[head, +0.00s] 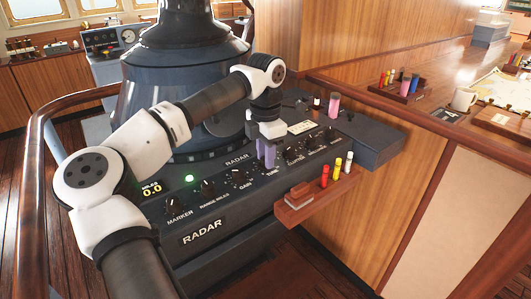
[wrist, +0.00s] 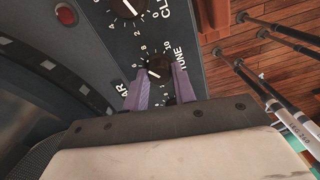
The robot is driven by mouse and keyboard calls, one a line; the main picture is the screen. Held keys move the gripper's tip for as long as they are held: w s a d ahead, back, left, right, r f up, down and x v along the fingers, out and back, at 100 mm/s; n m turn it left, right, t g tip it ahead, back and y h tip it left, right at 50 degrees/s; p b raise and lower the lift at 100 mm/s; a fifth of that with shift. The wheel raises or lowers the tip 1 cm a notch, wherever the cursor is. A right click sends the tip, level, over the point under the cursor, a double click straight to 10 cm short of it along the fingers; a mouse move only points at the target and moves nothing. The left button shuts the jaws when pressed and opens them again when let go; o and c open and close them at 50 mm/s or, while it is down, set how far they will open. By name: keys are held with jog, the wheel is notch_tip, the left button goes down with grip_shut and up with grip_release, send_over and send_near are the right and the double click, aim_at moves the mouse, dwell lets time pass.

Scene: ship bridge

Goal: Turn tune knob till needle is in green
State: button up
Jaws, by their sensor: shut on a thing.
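The tune knob (wrist: 158,68) is a black dial with a white pointer line, beside the word TUNE on the radar panel in the wrist view. My gripper (wrist: 161,76) has its two purple fingers on either side of this knob, shut on it. In the head view my gripper (head: 265,154) points down at the panel (head: 210,210), right of the GAIN knob (head: 237,177), and hides the tune knob. I cannot make out a meter needle or a green band in either view.
A wooden shelf (head: 318,207) with colored markers juts out in front. A handrail (head: 42,120) curves along the left.

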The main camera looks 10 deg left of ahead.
jog(key=shift+r, duration=0.1)
dwell(0.3)
jog(key=o, duration=1)
notch_tip(320, 180, up, 14)
jog(key=shift+f+b, duration=0.1)
jog(key=shift+b, duration=0.6)
jog(key=shift+f, duration=0.1)
